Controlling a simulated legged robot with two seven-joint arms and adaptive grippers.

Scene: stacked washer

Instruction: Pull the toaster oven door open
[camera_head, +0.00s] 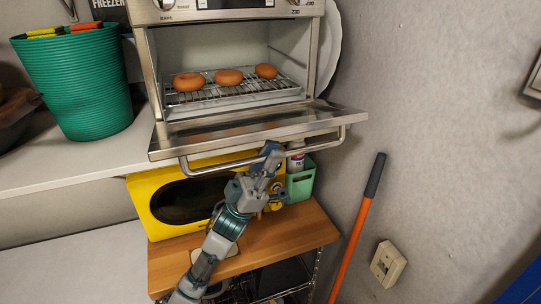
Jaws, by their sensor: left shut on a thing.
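The toaster oven (232,50) stands on the white counter. Its door (245,128) is folded down and stands open toward me, close to level. Three ring-shaped items like doughnuts (228,77) lie on the wire rack inside. The bar handle (215,166) runs along the door's front edge. My left gripper (268,151) is shut on the handle, right of its middle. The fingertips are small and partly hidden at the handle. My right gripper is not in view.
A green ribbed bin (75,80) stands on the counter (70,162) at left. Below the door are a yellow appliance (160,207) and a green container (301,183) on a wooden shelf (285,236). An orange pole (352,245) leans at the grey wall (440,110) on the right.

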